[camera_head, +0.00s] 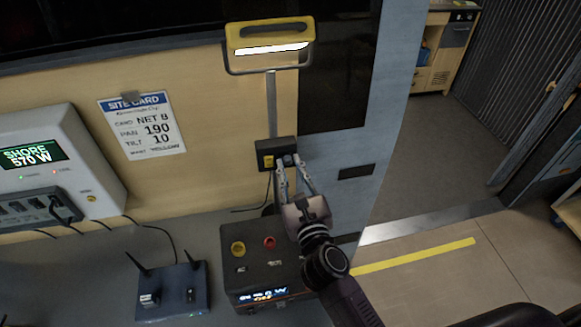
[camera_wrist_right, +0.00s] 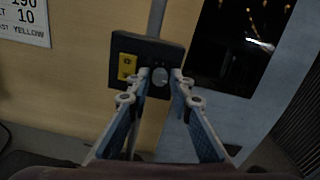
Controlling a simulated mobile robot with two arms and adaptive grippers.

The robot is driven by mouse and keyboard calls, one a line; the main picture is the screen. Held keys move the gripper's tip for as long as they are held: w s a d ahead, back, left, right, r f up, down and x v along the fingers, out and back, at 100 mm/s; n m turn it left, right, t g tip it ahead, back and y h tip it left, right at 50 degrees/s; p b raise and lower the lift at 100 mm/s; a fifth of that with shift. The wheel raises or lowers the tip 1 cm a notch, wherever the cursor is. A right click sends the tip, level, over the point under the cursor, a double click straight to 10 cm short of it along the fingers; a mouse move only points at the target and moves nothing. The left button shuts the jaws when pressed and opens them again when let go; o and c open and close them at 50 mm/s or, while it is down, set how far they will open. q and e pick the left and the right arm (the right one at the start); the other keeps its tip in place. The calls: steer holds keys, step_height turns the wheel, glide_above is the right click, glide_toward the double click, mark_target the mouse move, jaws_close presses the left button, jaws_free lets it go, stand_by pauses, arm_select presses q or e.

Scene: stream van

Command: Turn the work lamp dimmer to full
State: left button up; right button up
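The work lamp (camera_head: 270,47) has a yellow head with a lit white bar and stands on a grey pole. Its dark control box (camera_head: 268,147) is fixed low on the pole and carries a yellow switch plate (camera_wrist_right: 128,67) on its left. The round grey dimmer knob (camera_wrist_right: 160,77) is on the box's right part. My right gripper (camera_head: 289,165) is at the box; in the right wrist view its fingertips (camera_wrist_right: 162,78) are either side of the knob, apart from each other. Whether they touch the knob is unclear. My left gripper is not in view.
A dark power box (camera_head: 262,262) with yellow and red knobs stands on the counter below the lamp. A blue router (camera_head: 174,290) with antennas is left of it. A grey shore power unit (camera_head: 70,150) and a site card (camera_head: 143,127) are at left. Open floor is at right.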

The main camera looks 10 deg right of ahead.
steer(key=shift+s, duration=0.1)
steer(key=s, duration=1.1)
steer(key=shift+s+d, duration=0.15)
steer(key=shift+s, duration=0.2)
stand_by(0.5)
